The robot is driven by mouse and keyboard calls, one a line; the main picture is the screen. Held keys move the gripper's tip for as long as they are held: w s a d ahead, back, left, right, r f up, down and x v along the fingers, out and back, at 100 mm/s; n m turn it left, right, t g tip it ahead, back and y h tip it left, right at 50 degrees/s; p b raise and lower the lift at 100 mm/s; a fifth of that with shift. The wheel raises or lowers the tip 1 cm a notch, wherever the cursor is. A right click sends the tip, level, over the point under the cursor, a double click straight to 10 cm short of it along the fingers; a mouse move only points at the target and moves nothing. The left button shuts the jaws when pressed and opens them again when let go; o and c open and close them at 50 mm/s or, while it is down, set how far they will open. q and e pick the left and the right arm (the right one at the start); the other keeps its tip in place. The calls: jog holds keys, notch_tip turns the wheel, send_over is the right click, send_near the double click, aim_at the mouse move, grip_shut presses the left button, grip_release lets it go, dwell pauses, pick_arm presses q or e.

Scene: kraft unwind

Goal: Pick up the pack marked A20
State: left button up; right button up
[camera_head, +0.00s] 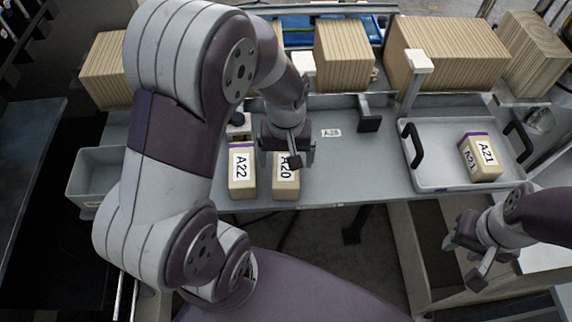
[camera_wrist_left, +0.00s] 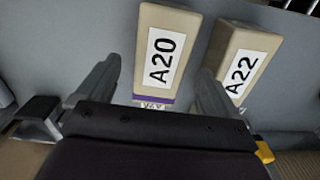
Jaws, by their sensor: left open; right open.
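The pack marked A20 (camera_head: 286,184) is a tan block with a white label, lying on the grey table. My left gripper (camera_head: 287,157) is above its far end and hides part of it in the head view. In the left wrist view the A20 pack (camera_wrist_left: 166,55) lies ahead, between the lines of the two open fingers (camera_wrist_left: 155,92); its purple band faces the gripper. The left gripper is open and empty. My right gripper (camera_head: 468,262) is off the table's front edge at the lower right, open and holding nothing visible.
The A22 pack (camera_head: 242,172) stands close beside A20, and in the left wrist view (camera_wrist_left: 240,60) it is near one finger. The A21 pack (camera_head: 481,157) is in a grey tray (camera_head: 432,183) at right. Wood-grained blocks (camera_head: 447,50) line the back. The table between A20 and the tray is clear.

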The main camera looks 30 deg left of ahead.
aim_at(286, 164)
pick_arm(q)
notch_tip(286, 164, down, 3)
jog(key=shift+w+d+r+p, duration=0.1)
jog(key=shift+w+p, duration=0.05)
jog(key=shift+p, duration=0.2)
jog(key=shift+f, duration=0.3)
jog(key=shift+s, duration=0.35)
jog(key=c, duration=1.2)
